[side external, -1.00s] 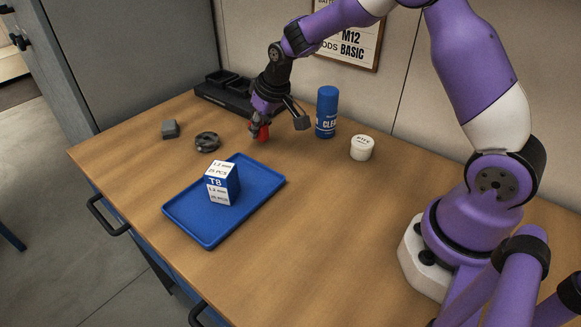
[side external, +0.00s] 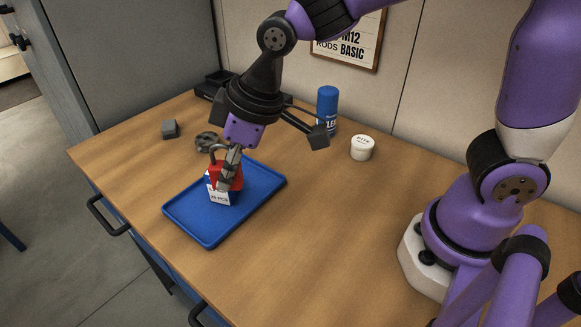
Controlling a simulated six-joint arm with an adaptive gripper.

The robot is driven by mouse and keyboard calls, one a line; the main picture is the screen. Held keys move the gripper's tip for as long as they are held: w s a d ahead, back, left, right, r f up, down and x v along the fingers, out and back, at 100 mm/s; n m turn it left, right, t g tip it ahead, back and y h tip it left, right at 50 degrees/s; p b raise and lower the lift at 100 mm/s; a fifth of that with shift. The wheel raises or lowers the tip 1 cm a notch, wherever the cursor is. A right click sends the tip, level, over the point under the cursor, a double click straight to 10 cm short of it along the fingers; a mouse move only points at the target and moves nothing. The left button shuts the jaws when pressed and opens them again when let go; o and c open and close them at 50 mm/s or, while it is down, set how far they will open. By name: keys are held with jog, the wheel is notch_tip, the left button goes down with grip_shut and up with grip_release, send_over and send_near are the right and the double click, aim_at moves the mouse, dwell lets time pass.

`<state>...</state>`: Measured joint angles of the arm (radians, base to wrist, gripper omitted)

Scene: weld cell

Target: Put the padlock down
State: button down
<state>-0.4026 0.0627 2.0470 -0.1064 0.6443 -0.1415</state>
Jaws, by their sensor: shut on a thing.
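The red padlock (side external: 231,177) with its dark shackle is held in my gripper (side external: 228,182), which is shut on it. From this view the padlock is in front of the upper part of the blue-and-white T8 box (side external: 219,197) and hides much of it. I cannot tell whether the padlock touches the box. The box stands on the blue tray (side external: 254,206), whose right part is bare.
A grey block (side external: 170,129) and a dark ring-shaped part (side external: 206,141) lie behind the tray. A blue spray can (side external: 327,107) and a white jar (side external: 362,148) stand to the right. A dark bin (side external: 213,83) is at the back. The front right wood is clear.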

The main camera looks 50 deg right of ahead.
jog(key=s+a+n+g, duration=0.3)
jog(key=s+n+g, duration=0.1)
jog(key=s+n, duration=0.75)
jog(key=s+a+n+g, duration=0.25)
jog(key=s+n, duration=0.55)
jog(key=s, duration=0.7)
jog(key=shift+g, duration=0.25)
jog(key=w+f, duration=0.2)
jog(key=w, duration=0.1)
jog(key=w+d+f, duration=0.1)
jog(key=w+f, duration=0.1)
jog(key=w, duration=0.2)
jog(key=w+f, duration=0.2)
jog(key=w, duration=0.1)
jog(key=shift+w+d+f, duration=0.2)
jog(key=shift+d+f, duration=0.05)
jog(key=shift+f, duration=0.1)
jog(key=shift+w+f, duration=0.15)
jog(key=shift+f, duration=1.95)
jog(key=c, duration=0.7)
grip_release()
jog(key=shift+f, duration=0.15)
